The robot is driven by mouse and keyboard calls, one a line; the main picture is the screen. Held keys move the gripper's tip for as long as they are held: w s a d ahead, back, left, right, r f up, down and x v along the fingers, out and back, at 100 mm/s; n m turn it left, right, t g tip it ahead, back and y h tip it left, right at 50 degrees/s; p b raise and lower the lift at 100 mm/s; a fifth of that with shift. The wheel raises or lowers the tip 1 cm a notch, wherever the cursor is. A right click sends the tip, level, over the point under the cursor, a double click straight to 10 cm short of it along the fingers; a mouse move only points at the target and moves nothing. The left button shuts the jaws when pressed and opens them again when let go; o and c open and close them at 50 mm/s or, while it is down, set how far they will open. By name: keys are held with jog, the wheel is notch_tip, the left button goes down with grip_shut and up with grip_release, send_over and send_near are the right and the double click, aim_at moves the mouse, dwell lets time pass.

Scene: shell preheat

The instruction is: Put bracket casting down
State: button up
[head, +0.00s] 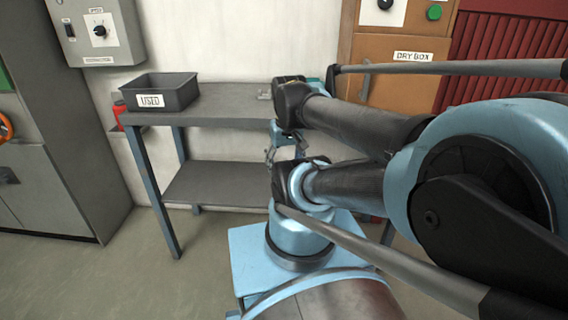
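A grey-topped bench (215,122) with blue legs stands against the wall. A small light-grey metal piece (264,96) shows on its top near the right end, beside my arm. It may be the bracket casting, but it is too small to be sure. My gripper (270,154) shows only as small dark parts left of my arm, in front of the bench below its top. My arm hides the rest of it. I cannot make out its fingers or anything held in it.
A dark bin marked USED (160,97) stands on the bench's left end. The lower shelf (220,184) looks empty. An orange-brown dry box (405,92) stands behind my arm. A grey cabinet (45,150) is at left.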

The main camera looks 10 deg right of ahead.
jog(key=w+r+m+g, duration=0.2)
jog(key=w+r+m, duration=0.2)
jog(key=w+r, duration=2.8)
jog(key=f, duration=0.4)
jog(key=w+f, duration=0.1)
jog(key=f, duration=0.4)
jog(key=w+d+f, duration=0.1)
jog(key=f, duration=0.4)
jog(key=shift+f, duration=0.2)
jog(key=f, duration=0.2)
jog(key=w+f, duration=0.1)
jog(key=f, duration=0.1)
jog(key=shift+w+f, duration=0.15)
jog(key=shift+f, duration=0.5)
jog(key=c, duration=1.3)
